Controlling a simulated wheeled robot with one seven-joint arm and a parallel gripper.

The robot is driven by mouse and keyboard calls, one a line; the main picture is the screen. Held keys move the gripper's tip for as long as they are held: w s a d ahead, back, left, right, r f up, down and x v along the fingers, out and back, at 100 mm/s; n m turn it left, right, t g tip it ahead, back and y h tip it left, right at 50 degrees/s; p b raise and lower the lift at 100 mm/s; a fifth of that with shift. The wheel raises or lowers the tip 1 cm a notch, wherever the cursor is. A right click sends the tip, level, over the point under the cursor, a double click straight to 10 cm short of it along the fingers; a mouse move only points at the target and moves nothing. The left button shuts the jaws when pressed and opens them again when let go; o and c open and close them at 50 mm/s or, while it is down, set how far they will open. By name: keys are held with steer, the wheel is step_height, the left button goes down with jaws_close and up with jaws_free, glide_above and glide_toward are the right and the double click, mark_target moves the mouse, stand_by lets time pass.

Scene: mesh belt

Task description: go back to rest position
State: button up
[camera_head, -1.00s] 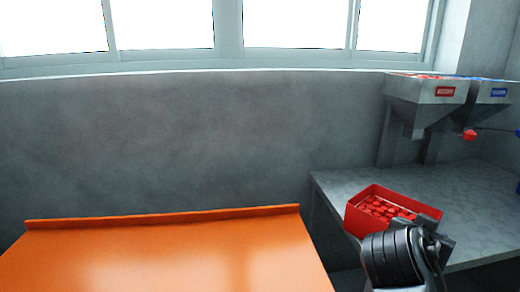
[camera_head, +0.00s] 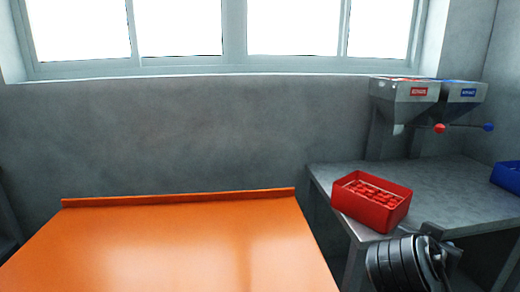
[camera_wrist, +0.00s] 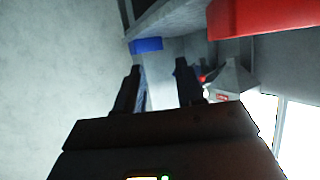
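My gripper (camera_wrist: 160,80) shows in the wrist view with its two dark fingers apart and nothing between them. In the head view my dark wrist is at the lower right, in front of the grey table's near edge and apart from the red box in the picture; the fingertips are not clear there. The red box (camera_head: 372,212), filled with several red pieces, stands on the grey table near its left front corner. Part of a red surface (camera_wrist: 265,15) shows at the top of the wrist view.
The grey table (camera_head: 440,190) carries two hoppers at the back, one with a red label (camera_head: 419,92) and one with a blue label (camera_head: 468,92). A blue box (camera_head: 508,177) is at the right edge. An orange surface (camera_head: 180,245) fills the lower left.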

steer(key=s+a+f+n+t+y, duration=0.25)
steer(key=s+f+n+y, duration=0.2)
steer(key=s+f, duration=0.4)
steer(key=s+a+f+n+t+y, duration=0.25)
steer(key=s+a+f+n, duration=0.2)
steer(key=s+f, duration=0.35)
steer(key=s+a+r+y, duration=0.1)
steer(key=s+a+r, duration=0.1)
steer(key=s, duration=0.6)
steer(key=s+a+r+n+t+y, duration=0.1)
steer(key=s+r, duration=0.3)
steer(key=s, duration=0.4)
steer(key=s+a+r+n+t+y, duration=0.1)
steer(key=s+a+r+y, duration=0.1)
steer(key=s, duration=0.5)
steer(key=shift+s+a+r, duration=0.4)
steer(key=shift+a+r, duration=0.3)
steer(key=shift+r, duration=0.05)
